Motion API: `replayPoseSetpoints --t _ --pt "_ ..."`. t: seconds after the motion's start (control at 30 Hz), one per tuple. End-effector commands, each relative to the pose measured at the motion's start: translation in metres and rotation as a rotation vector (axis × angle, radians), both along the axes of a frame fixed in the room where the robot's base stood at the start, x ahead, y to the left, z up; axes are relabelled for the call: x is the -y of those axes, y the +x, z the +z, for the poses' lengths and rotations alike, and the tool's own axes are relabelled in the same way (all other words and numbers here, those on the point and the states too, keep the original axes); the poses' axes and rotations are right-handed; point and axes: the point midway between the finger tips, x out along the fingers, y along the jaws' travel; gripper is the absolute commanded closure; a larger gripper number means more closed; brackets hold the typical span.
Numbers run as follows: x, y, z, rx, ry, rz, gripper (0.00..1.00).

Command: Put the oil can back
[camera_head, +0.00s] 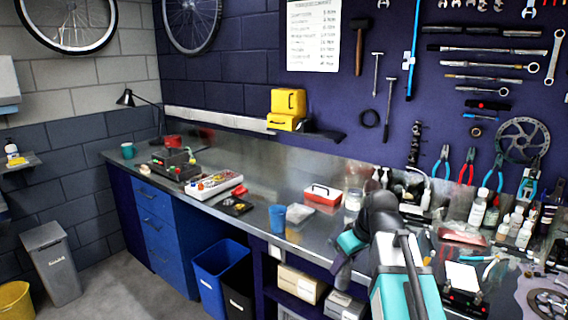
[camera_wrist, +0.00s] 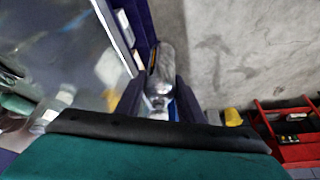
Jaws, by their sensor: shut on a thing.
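My gripper (camera_wrist: 158,98) shows in the wrist view with its dark fingers on either side of a shiny silver, rounded thing, which looks like the oil can (camera_wrist: 161,66). It is shut on this thing, whose lower part between the fingers shows some white and blue. The thing is held out over the bench's front edge, with grey floor behind it in the picture.
The metal bench top (camera_head: 330,232) bears a blue cup (camera_head: 277,218), a red-and-white box (camera_head: 323,194) and several bottles at the right. A blue bin (camera_head: 218,268) stands below. A red tool tray (camera_wrist: 300,150) is on the floor.

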Motion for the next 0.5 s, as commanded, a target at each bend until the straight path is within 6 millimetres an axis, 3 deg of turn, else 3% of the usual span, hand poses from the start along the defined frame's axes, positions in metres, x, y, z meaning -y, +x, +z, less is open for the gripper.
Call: replayPoseSetpoints --t 0.03,0.13,0.5 --pt "-0.011 0.003 -0.003 0.001 0.000 -0.021 1.00" --pt "-0.020 0.009 -0.005 0.002 0.001 -0.095 1.00" --pt "-0.003 0.028 0.001 0.001 0.000 -0.429 1.00"
